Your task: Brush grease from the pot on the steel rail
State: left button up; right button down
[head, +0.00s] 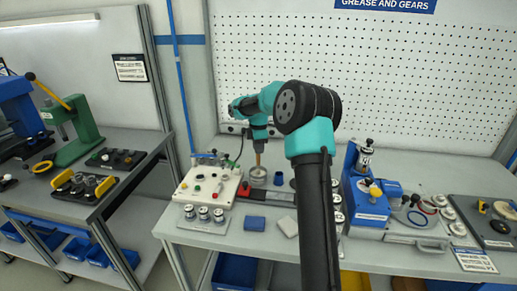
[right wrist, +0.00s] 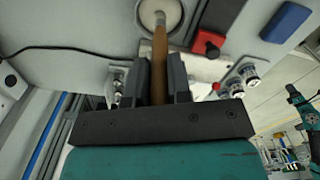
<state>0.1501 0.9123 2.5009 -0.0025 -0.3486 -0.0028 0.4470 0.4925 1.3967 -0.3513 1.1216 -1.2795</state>
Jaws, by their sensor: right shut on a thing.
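My right gripper (head: 257,146) is shut on the wooden handle of a brush (head: 258,160), which points down. In the right wrist view the brown handle (right wrist: 159,65) stands between the two dark fingers. The brush's lower end is at a small round metal pot (head: 258,177) on the bench; the pot's pale round top also shows in the right wrist view (right wrist: 158,16). I cannot tell how deep the bristles are. A low bar with a red end block (head: 243,190), perhaps the rail, lies in front of the pot, partly hidden by my right arm. My left gripper is not seen.
A white control box (head: 208,187) stands left of the pot, with several metal cylinders (head: 204,214) in front. A small dark blue cup (head: 278,179) stands right of the pot. A blue block (head: 255,223) lies near the front edge. A blue press (head: 366,205) stands farther right.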

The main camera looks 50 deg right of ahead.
jog(key=shift+r, duration=3.3)
